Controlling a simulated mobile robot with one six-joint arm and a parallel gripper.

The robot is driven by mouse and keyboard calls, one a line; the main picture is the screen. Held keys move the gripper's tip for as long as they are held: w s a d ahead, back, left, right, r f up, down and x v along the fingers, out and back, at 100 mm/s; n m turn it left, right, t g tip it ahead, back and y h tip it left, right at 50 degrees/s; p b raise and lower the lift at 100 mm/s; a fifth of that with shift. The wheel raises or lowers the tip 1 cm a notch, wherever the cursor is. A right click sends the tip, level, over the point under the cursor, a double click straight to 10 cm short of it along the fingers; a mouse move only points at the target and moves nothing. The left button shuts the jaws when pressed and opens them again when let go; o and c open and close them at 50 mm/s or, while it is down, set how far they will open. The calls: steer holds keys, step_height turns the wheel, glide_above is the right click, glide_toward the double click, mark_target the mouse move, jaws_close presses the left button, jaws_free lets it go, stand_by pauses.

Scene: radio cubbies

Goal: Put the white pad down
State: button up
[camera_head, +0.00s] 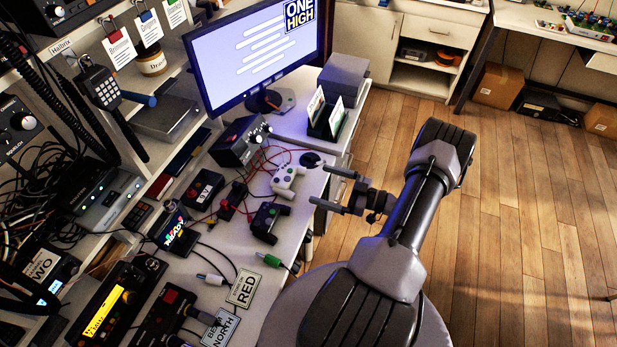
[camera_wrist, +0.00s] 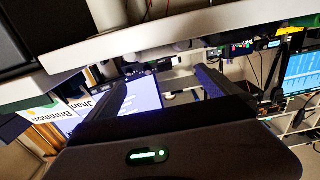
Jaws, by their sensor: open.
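The white pad (camera_head: 286,180), a game controller, lies on the white bench top (camera_head: 262,225) in the head view. Its cable runs back toward the grey box. My gripper (camera_head: 324,187) is open, beyond the bench's right edge, to the right of the white pad and apart from it. Nothing shows between its fingers. In the wrist view my gripper's two dark fingers (camera_wrist: 160,85) stand apart, and I cannot make out the white pad there.
A black controller (camera_head: 266,220) lies just in front of the white pad. A grey box with knobs (camera_head: 240,141), a card holder (camera_head: 327,118) and a monitor (camera_head: 255,50) stand behind. Cables and small devices crowd the left. The wooden floor (camera_head: 530,200) at right is clear.

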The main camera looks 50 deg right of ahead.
steer(key=w+d+r+m+g+h, duration=0.1)
steer(key=w+d+r+h, duration=0.3)
steer(key=w+r, duration=0.4)
steer(key=w+d+r+m+g+h, duration=0.2)
steer(key=w+d+r+h, duration=0.2)
steer(key=w+r, duration=0.45)
steer(key=w+a+r+m+g+h, duration=0.1)
steer(key=w+a+r+h, duration=0.1)
steer(key=a+r, duration=0.35)
steer(key=w+a+r+m+g+h, duration=0.1)
steer(key=a+r+m+h, duration=0.1)
steer(key=r, duration=0.6)
steer(key=s+a+r+m+g, duration=0.1)
steer(key=s+a+r, duration=0.15)
steer(key=a, duration=0.35)
steer(key=s+a+r+m+g+y, duration=0.1)
steer(key=s+a+r, duration=0.1)
steer(key=s+a, duration=0.25)
steer(key=s+a+r+m+g, duration=0.1)
steer(key=s+a+r, duration=0.15)
steer(key=a, duration=0.45)
steer(key=s+a+f+g+y, duration=0.2)
steer(key=s+a+y, duration=0.4)
steer(key=s+a, duration=1.1)
steer(key=shift+s+a+f+g, duration=0.2)
steer(key=shift+a+f+g, duration=0.25)
steer(key=shift+f, duration=0.2)
